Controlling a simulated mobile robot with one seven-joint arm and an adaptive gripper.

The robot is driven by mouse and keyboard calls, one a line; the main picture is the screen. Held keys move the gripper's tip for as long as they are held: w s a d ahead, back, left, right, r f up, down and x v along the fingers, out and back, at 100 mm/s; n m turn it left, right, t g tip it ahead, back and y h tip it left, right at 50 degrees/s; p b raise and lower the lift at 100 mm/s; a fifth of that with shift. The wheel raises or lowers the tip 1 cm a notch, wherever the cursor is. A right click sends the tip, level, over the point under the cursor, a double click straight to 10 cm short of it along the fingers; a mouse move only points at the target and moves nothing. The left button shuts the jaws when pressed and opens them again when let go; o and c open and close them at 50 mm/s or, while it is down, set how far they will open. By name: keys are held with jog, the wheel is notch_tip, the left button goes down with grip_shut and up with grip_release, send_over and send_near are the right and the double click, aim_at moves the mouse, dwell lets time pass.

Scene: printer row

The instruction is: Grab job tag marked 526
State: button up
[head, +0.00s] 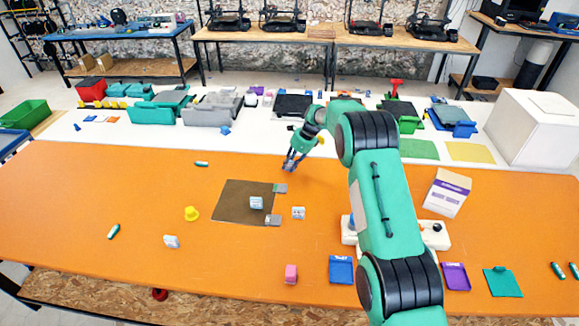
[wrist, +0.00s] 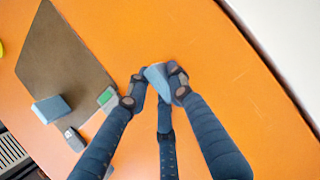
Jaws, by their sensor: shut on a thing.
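My gripper (head: 290,164) is over the orange table, behind the right back corner of the brown mat. In the wrist view my gripper (wrist: 155,88) is shut on a small blue-grey block (wrist: 156,77), which the fingers partly cover. No number is readable on it. Similar pale blocks with markings too small to read stand on the mat (head: 256,203), just right of it (head: 298,213) and to the front left (head: 171,241). The block on the mat also shows in the wrist view (wrist: 51,108).
The brown mat (head: 233,203) has small grey pieces at its right corners (head: 280,188), (head: 273,220). A yellow piece (head: 191,213) is left of it. A pink block (head: 291,273) and blue tray (head: 341,269) are in front. A white box (head: 447,192) stands right.

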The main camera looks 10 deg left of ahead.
notch_tip(320, 180, up, 3)
jog(key=shift+r+p, duration=0.1)
jog(key=shift+p, duration=0.4)
jog(key=s+d, duration=0.1)
jog(key=s, duration=0.4)
jog(key=s+d+p, duration=0.1)
jog(key=s+d, duration=0.1)
jog(key=s, duration=0.3)
jog(key=s+d+r+p, duration=0.1)
jog(key=s+d, duration=0.1)
jog(key=s, duration=0.3)
jog(key=shift+s, duration=0.1)
jog(key=shift+c, duration=0.2)
jog(key=shift+r, duration=0.1)
